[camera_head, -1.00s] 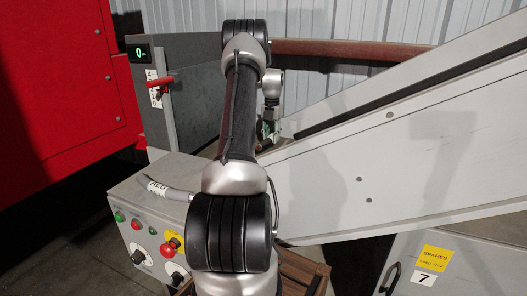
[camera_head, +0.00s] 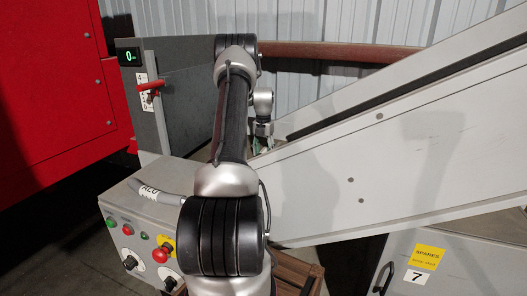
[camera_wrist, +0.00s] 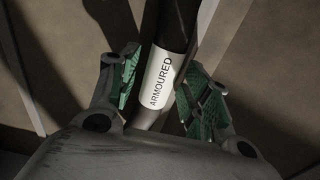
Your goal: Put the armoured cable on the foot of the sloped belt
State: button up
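The armoured cable (camera_wrist: 178,25) is dark, with a white sleeve marked ARMOURED, and runs between the two fingers in the wrist view. My gripper (camera_wrist: 165,95) has green-padded fingers standing apart, one on each side of the cable. The left pad is close to the label; I cannot tell whether either pad touches. In the head view my gripper (camera_head: 262,142) is small, behind the sloped belt's lower end, mostly hidden by my arm and the belt's side. The cable cannot be made out there. The sloped belt (camera_head: 400,165) has grey side panels and rises to the right.
A control box (camera_head: 140,225) with buttons stands at lower left, a grey cable marked ALU (camera_head: 158,194) on top. A grey cabinet with a display (camera_head: 129,57) and a red machine (camera_head: 60,90) stand at left. A spares cabinet (camera_head: 455,265) is lower right, beside a wooden crate (camera_head: 298,272).

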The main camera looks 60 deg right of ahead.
aim_at(263, 150)
notch_tip(263, 150, up, 12)
jog(key=w+a+r+m+t, duration=0.1)
jog(key=w+a+r+m, duration=0.2)
jog(key=a+r, duration=0.5)
jog(key=w+a+r+m+h, duration=0.1)
jog(key=w+a+r+m, duration=0.2)
jog(key=a, duration=0.9)
jog(key=w+a+r+m+t, duration=0.1)
jog(key=w+a+r+m, duration=0.15)
jog(key=a+r, duration=0.55)
jog(key=s+a+m+t, duration=0.1)
jog(key=s+a+m, duration=0.25)
jog(key=a, duration=0.55)
jog(key=s+a+m, duration=0.2)
jog(key=s+a, duration=0.2)
jog(key=a, duration=0.6)
jog(key=s+a+f+m+t+y, duration=0.1)
jog(key=s+a+f+m, duration=0.4)
jog(key=s+a, duration=0.3)
jog(key=shift+s+a+f+m, duration=0.15)
jog(key=shift+s+m, duration=0.15)
jog(key=shift+s, duration=0.25)
